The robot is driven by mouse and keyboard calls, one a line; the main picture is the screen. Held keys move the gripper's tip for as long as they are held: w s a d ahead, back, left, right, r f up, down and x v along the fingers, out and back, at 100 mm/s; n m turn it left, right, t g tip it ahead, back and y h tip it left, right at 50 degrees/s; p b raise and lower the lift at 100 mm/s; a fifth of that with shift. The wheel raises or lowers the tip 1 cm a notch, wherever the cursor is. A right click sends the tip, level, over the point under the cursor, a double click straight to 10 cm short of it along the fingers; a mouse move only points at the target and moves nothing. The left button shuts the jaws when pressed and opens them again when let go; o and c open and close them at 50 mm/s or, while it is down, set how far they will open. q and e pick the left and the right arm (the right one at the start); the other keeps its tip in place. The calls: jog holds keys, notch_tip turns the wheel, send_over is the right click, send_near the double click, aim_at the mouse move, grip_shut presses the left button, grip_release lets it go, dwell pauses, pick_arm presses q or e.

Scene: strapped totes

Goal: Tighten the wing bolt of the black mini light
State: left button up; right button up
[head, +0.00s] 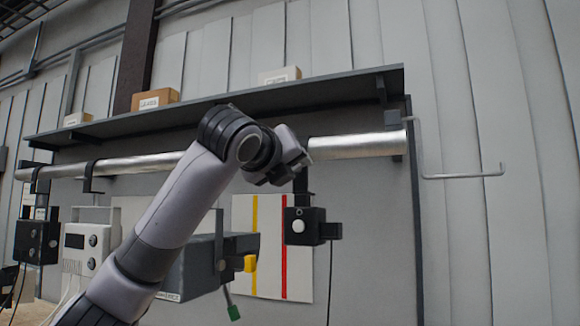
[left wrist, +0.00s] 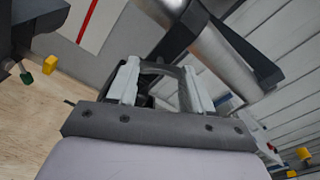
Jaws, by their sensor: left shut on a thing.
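The black mini light (head: 303,226) is a small dark box with a white round face. It hangs below the silver pipe (head: 355,146) from a black clamp (head: 301,188). My left gripper (head: 302,160) is at the top of this clamp, against the pipe. In the left wrist view its two pale fingers (left wrist: 160,88) are shut on a small part at the clamp, which I take to be the wing bolt; the bolt itself is mostly hidden between them. The pipe (left wrist: 222,62) passes just beyond the fingers there. My right gripper is in neither view.
A grey shelf (head: 230,103) with several small boxes runs above the pipe. A larger grey lamp (head: 203,262) with yellow and green knobs, a white box (head: 88,243) and another black box (head: 37,242) hang to the left. A bent rod (head: 460,176) sticks out at right.

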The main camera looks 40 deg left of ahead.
pick_arm(q)
jog(key=shift+m, duration=1.9)
jog(key=shift+f, duration=0.1)
jog(key=o, duration=1.1)
jog(key=shift+c, duration=0.2)
jog(key=shift+s, duration=0.1)
jog(key=b+v, duration=0.2)
jog(key=v, duration=0.5)
